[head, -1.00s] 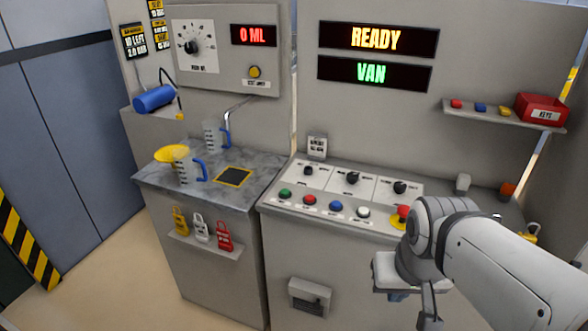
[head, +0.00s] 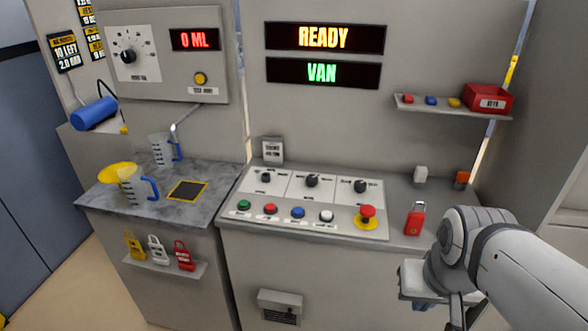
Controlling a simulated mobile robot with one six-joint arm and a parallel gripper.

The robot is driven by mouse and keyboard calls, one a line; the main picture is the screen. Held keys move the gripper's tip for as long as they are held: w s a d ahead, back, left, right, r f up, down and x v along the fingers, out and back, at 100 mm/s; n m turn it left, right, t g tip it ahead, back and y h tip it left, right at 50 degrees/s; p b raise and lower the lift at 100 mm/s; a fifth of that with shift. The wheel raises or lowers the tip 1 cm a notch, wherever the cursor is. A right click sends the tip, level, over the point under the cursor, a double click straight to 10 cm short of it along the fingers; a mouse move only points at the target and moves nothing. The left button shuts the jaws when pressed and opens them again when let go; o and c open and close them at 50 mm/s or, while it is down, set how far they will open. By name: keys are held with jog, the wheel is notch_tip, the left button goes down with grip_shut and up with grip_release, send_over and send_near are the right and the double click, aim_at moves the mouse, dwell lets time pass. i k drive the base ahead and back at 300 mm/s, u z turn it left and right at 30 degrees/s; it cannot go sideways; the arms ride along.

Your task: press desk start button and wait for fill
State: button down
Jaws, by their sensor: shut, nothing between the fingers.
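The desk control panel (head: 338,225) has a row of green (head: 244,205), red (head: 270,209), blue (head: 297,213) and white (head: 326,216) buttons. Their labels are too small to read, so I cannot tell which is start. A red mushroom button on a yellow base (head: 367,218) stands at the panel's right end. The display reads READY (head: 323,37) above VAN (head: 322,73); the fill readout (head: 194,39) shows 0 ML. My gripper (head: 456,318) is at the lower right, shut and empty, partly cut off, in front of the desk and apart from the buttons.
A red padlock (head: 414,218) stands on the desk right of the panel, near my arm. A side counter (head: 150,212) at left holds measuring jugs and a yellow funnel (head: 118,172). A shelf (head: 455,113) with a red key box (head: 488,99) hangs upper right.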

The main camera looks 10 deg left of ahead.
aim_at(244, 203)
jog(key=z, duration=2.3)
jog(key=k, duration=2)
jog(key=u, duration=1.65)
jog(key=i, duration=1.05)
jog(key=u, duration=0.05)
